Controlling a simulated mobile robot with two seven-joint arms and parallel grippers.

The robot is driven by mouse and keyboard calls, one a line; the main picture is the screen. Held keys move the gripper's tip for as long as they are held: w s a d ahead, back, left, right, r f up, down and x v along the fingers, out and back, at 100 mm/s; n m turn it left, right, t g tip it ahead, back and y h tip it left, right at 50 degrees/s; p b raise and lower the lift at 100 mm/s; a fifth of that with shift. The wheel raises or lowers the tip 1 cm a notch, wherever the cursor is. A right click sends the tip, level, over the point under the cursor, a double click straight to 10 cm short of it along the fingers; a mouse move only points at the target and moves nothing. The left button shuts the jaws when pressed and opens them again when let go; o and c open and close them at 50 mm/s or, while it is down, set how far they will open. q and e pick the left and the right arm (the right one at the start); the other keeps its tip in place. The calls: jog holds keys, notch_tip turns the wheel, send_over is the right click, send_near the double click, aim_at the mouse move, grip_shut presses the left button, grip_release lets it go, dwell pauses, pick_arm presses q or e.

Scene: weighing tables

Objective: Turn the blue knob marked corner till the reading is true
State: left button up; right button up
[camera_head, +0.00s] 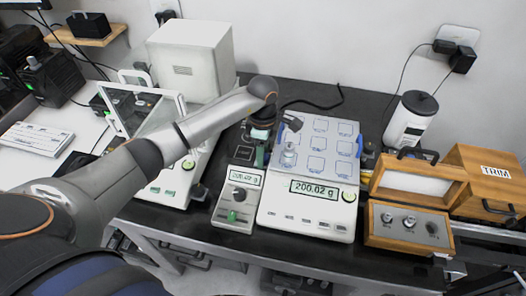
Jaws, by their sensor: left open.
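The balance (308,210) stands on the dark bench, and its display (315,190) reads 200.02 g. Its pale blue pan (318,160) is marked with several squares. My left gripper (260,134) is open and points down just left of the left blue knob, apart from the weight. Its fingertips are partly hidden. My right gripper is out of view.
A small unit (236,208) with its own display, a black knob and a green knob stands left of the balance. A glass-shielded balance (172,185) is farther left. Wooden boxes (408,228), one labelled TRIM, and a white canister (410,122) crowd the right.

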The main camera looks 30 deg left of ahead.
pick_arm(q)
jog(key=shift+f, duration=0.1)
grip_shut()
dwell(0.4)
jog(key=n, duration=0.4)
jog(key=shift+n, duration=0.4)
grip_release()
notch_tip(320, 180, up, 13)
jog(key=b, duration=0.1)
jog(key=shift+f+b, duration=0.15)
jog(key=shift+b, duration=0.15)
